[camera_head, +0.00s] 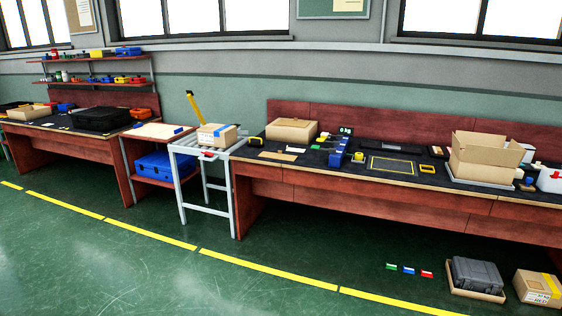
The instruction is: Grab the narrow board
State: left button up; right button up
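Neither of my grippers is in view. I cannot tell for certain which thing is the narrow board. A flat tan strip (277,156) lies on the dark top of the right workbench, near its left end. A small white strip (295,150) lies just behind it. A long yellow piece (194,107) stands tilted behind a cardboard box (217,137) on a light metal stand (181,150).
A grey case (477,276) and a taped box (538,288) sit on the floor at lower right. The green floor in front is clear, with a yellow line (265,274).

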aim_at(279, 156)
jog(key=i+l, duration=0.1)
jog(key=i, duration=3.3)
jog(key=j+u, duration=0.05)
jog(key=j, duration=0.05)
